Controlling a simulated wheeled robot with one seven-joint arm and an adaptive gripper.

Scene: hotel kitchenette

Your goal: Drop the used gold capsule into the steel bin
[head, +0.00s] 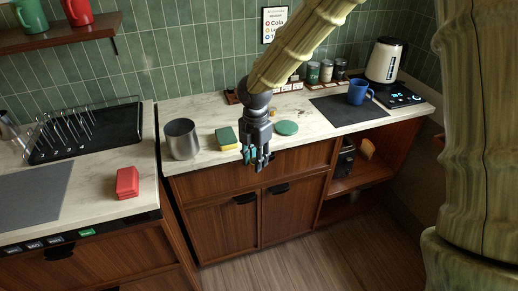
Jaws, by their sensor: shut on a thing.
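The steel bin (182,140) is an open-topped grey metal cylinder, upright near the front of the marble counter, left of my gripper. My gripper (256,163) points down in front of the counter's front edge, with teal fingertips. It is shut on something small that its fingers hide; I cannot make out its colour. A tiny gold spot (271,113) shows on the counter just behind my gripper, too small to identify. I cannot clearly see the gold capsule.
A yellow-green sponge (227,139) lies between bin and gripper. A green disc (287,128) lies to the right. A blue mug (357,92) and kettle (386,61) stand further right. A red block (127,182) and dish rack (88,131) are left, across a gap.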

